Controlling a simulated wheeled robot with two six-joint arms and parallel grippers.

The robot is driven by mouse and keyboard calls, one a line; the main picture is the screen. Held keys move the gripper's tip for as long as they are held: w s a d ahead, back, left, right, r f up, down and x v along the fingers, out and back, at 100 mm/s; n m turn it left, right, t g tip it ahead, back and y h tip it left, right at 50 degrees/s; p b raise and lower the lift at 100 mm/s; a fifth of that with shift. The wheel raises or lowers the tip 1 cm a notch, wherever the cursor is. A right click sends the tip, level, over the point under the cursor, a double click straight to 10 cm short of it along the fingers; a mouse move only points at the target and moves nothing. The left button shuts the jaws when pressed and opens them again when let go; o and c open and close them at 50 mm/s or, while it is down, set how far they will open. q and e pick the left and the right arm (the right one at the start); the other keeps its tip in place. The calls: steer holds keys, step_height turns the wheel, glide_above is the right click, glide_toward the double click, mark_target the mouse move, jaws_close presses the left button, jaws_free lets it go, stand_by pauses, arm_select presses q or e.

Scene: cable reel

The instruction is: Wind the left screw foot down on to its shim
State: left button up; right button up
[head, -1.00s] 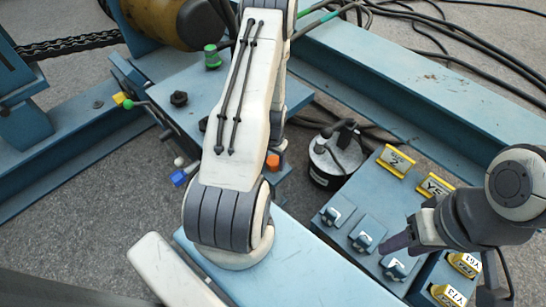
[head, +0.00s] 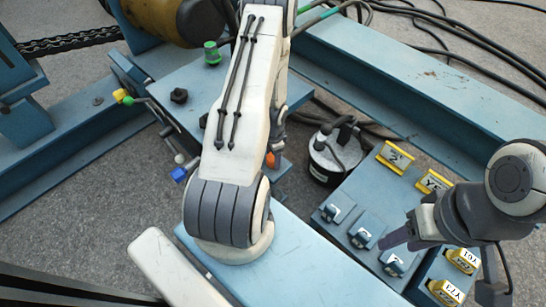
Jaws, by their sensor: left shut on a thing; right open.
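I cannot make out the left screw foot or its shim with certainty. A blue plate (head: 158,86) at the upper left carries a green knob (head: 212,53) and a black knob (head: 179,96). My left arm (head: 232,130) covers the middle of the view, and its gripper is hidden behind it. An orange part (head: 270,160) shows just right of that arm. My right gripper (head: 396,241) comes in from the right and is open, above the blue control box.
The control box (head: 335,238) has several small switches and yellow tags (head: 394,158). A black round canister (head: 335,158) with cables stands behind it. Blue beams (head: 420,80) cross the upper right, and a chain (head: 68,42) runs at the upper left. Levers stick out near a blue knob (head: 178,174).

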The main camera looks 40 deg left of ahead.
mark_target(273, 157)
stand_by(0.4)
arm_select(q)
steer(key=o, duration=1.4)
steer(key=shift+c, duration=0.2)
steer(key=shift+r, duration=0.15)
step_height(273, 157, up, 10)
steer(key=p, duration=1)
steer(key=shift+r+p, duration=0.15)
steer(key=shift+p, duration=0.2)
